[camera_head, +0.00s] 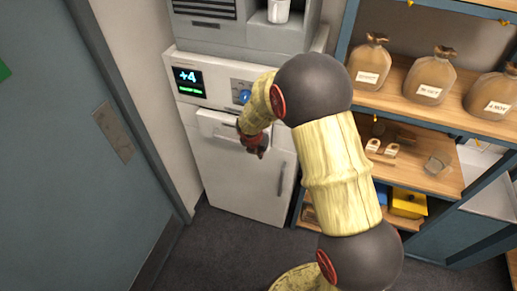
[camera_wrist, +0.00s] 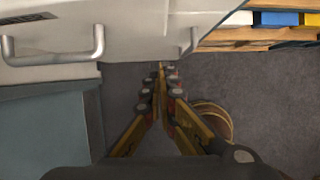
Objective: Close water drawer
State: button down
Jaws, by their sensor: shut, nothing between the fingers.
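The water drawer (camera_head: 216,118) is a pale front panel under the display of the white appliance (camera_head: 232,180). It seems to stand a little proud of the appliance; how far is hard to tell. My gripper (camera_head: 254,148) is shut and empty at the drawer's right part, and my arm hides some of that part. In the wrist view, my gripper's fingertips (camera_wrist: 162,70) meet below a pale front, to the right of a metal bar handle (camera_wrist: 50,58). Whether they touch the front is unclear.
A lit display (camera_head: 188,80) reads "+4". A lower door handle (camera_head: 282,178) stands upright at right. A blue-grey door (camera_head: 60,150) is on the left. Shelves with tied bags (camera_head: 432,75) stand at right. Dark floor (camera_head: 215,240) is clear in front.

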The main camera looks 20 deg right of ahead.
jog(key=shift+w+d+f+p, duration=0.15)
jog(key=shift+w+d+f, duration=0.15)
jog(key=shift+w+d, duration=0.3)
jog(key=shift+w+d+f+p, duration=0.15)
jog(key=shift+w+d+f, duration=0.15)
jog(key=shift+w, duration=0.35)
jog(key=shift+w+d+f+p, duration=0.15)
jog(key=shift+w+d+f, duration=0.1)
jog(key=shift+w+d, duration=0.35)
jog(key=shift+w, duration=0.1)
jog(key=shift+w+d+p, duration=0.75)
jog(key=shift+w+p, duration=0.3)
jog(key=shift+p, duration=0.15)
jog(key=shift+a, duration=0.1)
